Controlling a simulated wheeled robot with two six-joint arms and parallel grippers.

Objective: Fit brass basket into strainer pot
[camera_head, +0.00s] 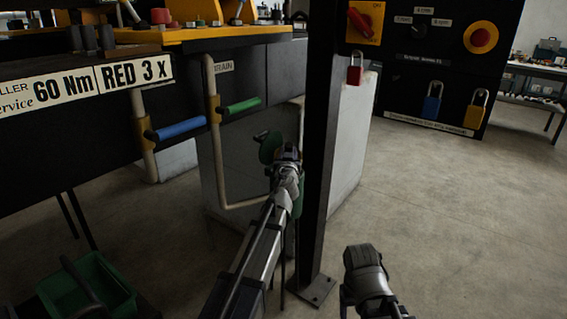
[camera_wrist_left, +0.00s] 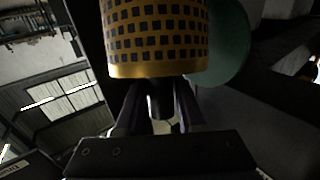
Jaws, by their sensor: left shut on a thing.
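The brass basket (camera_wrist_left: 158,35), a gold cylinder with rows of dark square holes, fills the top of the left wrist view. My left gripper (camera_wrist_left: 160,100) is shut on it from its lower end, at a dark stub between the fingers. In the head view my left gripper (camera_head: 286,157) is beside a green rounded body (camera_head: 270,147), apparently the strainer pot, left of the dark post. The basket is not discernible there. A green round surface (camera_wrist_left: 230,42) also shows behind the basket in the wrist view. The pot's opening is hidden. My right gripper's fingers do not show.
A dark upright post (camera_head: 322,140) stands just right of my left gripper. Pipes with a blue handle (camera_head: 180,129) and a green handle (camera_head: 240,106) are on the left. A green crate (camera_head: 88,288) is at lower left. The floor at right is clear.

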